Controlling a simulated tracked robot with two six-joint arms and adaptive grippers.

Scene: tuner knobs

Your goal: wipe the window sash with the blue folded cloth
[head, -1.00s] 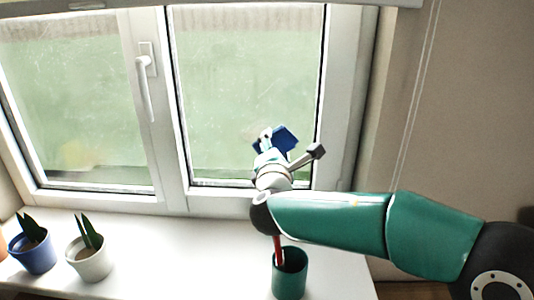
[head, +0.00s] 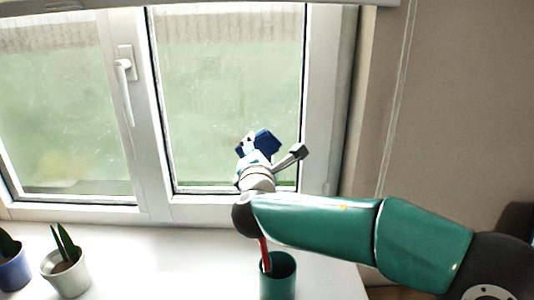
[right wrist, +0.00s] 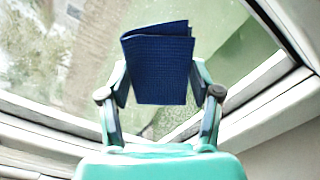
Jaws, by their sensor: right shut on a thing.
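The blue folded cloth (right wrist: 160,68) is held between the fingers of my right gripper (right wrist: 160,95) in the right wrist view, its folded edge up. In the head view the cloth (head: 265,142) shows at the tip of my right gripper (head: 256,150), in front of the lower right part of the right window sash (head: 158,90). The sash frame also shows in the right wrist view (right wrist: 255,88). I cannot tell whether the cloth touches the glass or frame. My left gripper is not in view.
A green cup (head: 278,280) with a red stick stands on the white sill (head: 170,265) below my right arm. A white plant pot (head: 66,274) and a blue pot (head: 12,272) stand at the left. A window handle (head: 123,90) juts out. A cord (head: 396,110) hangs at right.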

